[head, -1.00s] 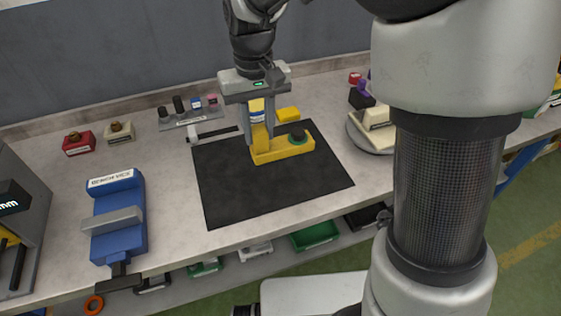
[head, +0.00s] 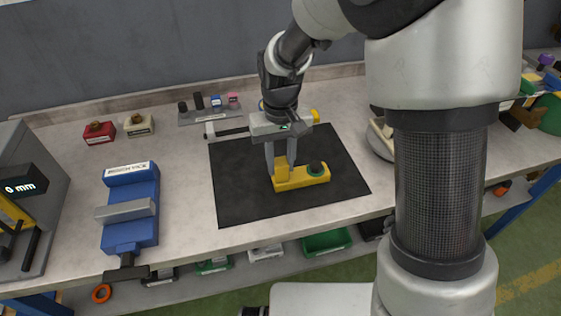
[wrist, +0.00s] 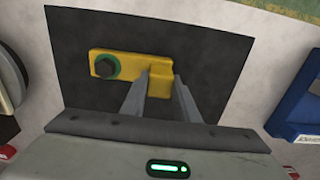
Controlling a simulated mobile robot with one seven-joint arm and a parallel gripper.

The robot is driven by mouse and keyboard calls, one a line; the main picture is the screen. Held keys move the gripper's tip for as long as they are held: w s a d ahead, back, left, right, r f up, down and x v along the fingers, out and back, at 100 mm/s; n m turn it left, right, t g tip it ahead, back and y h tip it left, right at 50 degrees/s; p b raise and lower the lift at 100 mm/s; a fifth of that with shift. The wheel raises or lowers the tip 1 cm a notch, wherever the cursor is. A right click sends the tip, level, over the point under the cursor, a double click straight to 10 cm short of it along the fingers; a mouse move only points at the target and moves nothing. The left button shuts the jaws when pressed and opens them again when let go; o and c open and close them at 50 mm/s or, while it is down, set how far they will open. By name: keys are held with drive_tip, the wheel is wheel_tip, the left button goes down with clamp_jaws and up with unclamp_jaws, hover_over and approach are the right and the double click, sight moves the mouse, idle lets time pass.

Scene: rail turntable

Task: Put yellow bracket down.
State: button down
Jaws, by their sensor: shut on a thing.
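The yellow bracket (head: 312,180) is L-shaped, with a dark bolt and green ring (head: 317,168) at one end. It lies level over the black mat (head: 245,200), right of the mat's middle; whether it touches the mat is hard to tell. My gripper (head: 282,171) points down and is shut on the bracket's upright part at the left end. The wrist view shows the bracket (wrist: 130,65) across the mat (wrist: 215,45), with my gripper's fingers (wrist: 161,84) on its upright part and the bolt end at left.
A blue bench vice (head: 130,220) stands left of the mat. A grey rack (head: 210,115) with small items and another yellow piece (head: 315,115) are behind. A round turntable (head: 377,145) at right is partly hidden by my arm. The mat's front left is clear.

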drive_tip(key=shift+r, duration=0.1)
drive_tip(key=c, duration=1.4)
unclamp_jaws()
drive_tip(key=shift+f, duration=0.2)
wheel_tip(320, 180, up, 12)
drive_tip(key=shift+r+p, duration=0.25)
drive_tip(key=shift+p, duration=0.4)
drive_tip(key=s+d+r+m+t, duration=0.1)
drive_tip(key=s+d+r+t, duration=0.1)
drive_tip(key=s+d, duration=0.3)
drive_tip(key=s+d+r+m+t, duration=0.1)
drive_tip(key=s+d+r, duration=0.2)
drive_tip(key=s+d, duration=0.2)
drive_tip(key=s+d+r+m+t, duration=0.1)
drive_tip(key=s+d+r+t, duration=0.1)
drive_tip(key=s+d, duration=0.3)
drive_tip(key=shift+s+r+t, duration=0.3)
drive_tip(key=shift+s+r, duration=0.3)
drive_tip(key=shift+s, duration=0.35)
